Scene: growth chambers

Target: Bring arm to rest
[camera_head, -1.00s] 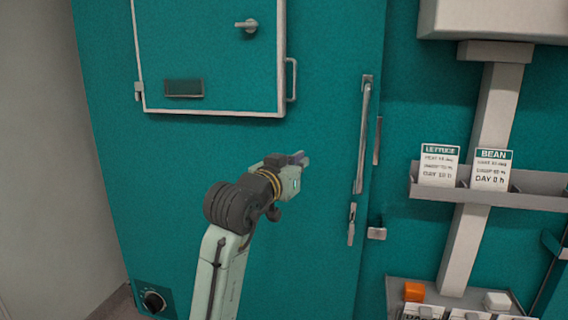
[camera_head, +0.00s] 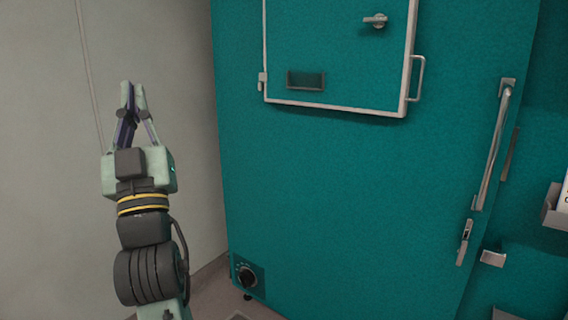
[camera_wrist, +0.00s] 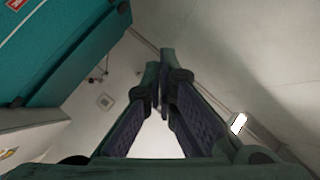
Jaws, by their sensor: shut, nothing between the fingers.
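My gripper (camera_head: 131,92) is at the left of the head view, raised with its fingers pointing up in front of the pale wall. The fingers are shut at the tips with nothing between them. In the wrist view my gripper (camera_wrist: 158,78) also shows its two fingers meeting at the tips, with the ceiling and upper walls beyond. My arm comes up from the bottom of the head view and stands left of the teal chamber (camera_head: 360,190), apart from it in the picture.
The chamber has a framed hatch (camera_head: 340,55) with a latch, a long door handle (camera_head: 492,150) on the right and a dark dial (camera_head: 246,274) low on the left. The pale wall (camera_head: 50,150) is bare.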

